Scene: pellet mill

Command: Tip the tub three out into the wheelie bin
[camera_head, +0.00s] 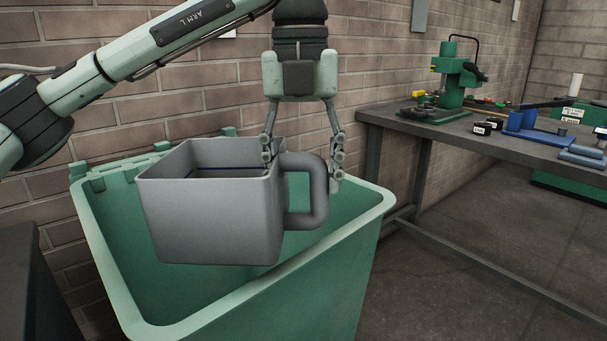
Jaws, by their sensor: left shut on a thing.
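A grey square tub (212,215) with a thick loop handle (318,190) on its right side is held over the open green wheelie bin (350,228). The tub is roughly upright, and a dark inside shows below its rim; I cannot tell what it holds. My left gripper (303,172) points down from above and is shut on the tub at its handle side, one finger by the tub wall and one outside the handle. No "three" mark shows on the tub. The bin's floor is hidden behind the tub. My right gripper is not in view.
A brick wall runs behind the bin. A dark workbench (470,135) stands at the right with a green press (450,85), blue trays (540,132) and small parts on it. A dark surface (30,280) stands at the lower left. The floor right of the bin is clear.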

